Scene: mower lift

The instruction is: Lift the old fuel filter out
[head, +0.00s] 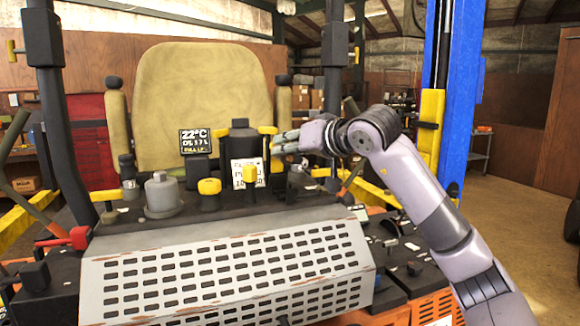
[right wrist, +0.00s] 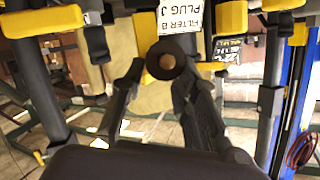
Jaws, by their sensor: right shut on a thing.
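A dark, capped cylinder (head: 240,146), which looks like the old fuel filter, stands upright behind the machine's dark top panel. A white label (head: 249,173) covers its lower front; it also shows in the right wrist view (right wrist: 181,18) and reads "FILTER B PLUG J". Yellow-topped pieces flank the cylinder. My right gripper (head: 279,143) reaches in from the right, shut at the right yellow piece (head: 267,131). In the right wrist view, a yellow piece with a dark round end (right wrist: 165,63) sits between its fingers (right wrist: 163,75). My left gripper is out of view.
The tan seat (head: 203,105) is behind; a blue lift post (head: 463,90) rises at right.

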